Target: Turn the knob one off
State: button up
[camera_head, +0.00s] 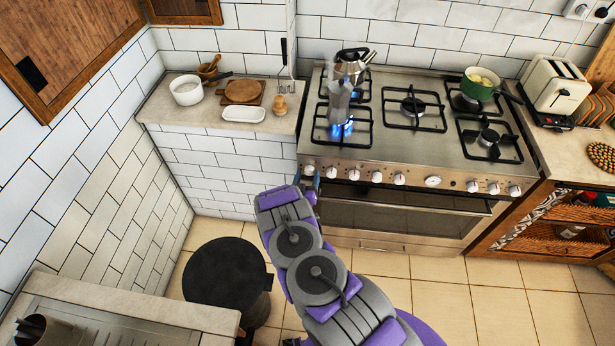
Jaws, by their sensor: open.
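The stove (395,145) has a row of white knobs along its front panel. The leftmost knob (309,170) is at the panel's left end; I cannot tell which knob is called knob one. My gripper (307,179) is open at this leftmost knob, with a blue finger showing on either side of it. I cannot tell whether the fingers touch the knob.
A green pot (479,88) sits on the back right burner. The oven handle (405,207) runs below the knobs. A toaster (556,86) is on the right counter. The tiled floor before the oven is clear.

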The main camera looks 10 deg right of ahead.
jog(key=shift+w+d, duration=0.15)
jog(key=shift+w, duration=0.25)
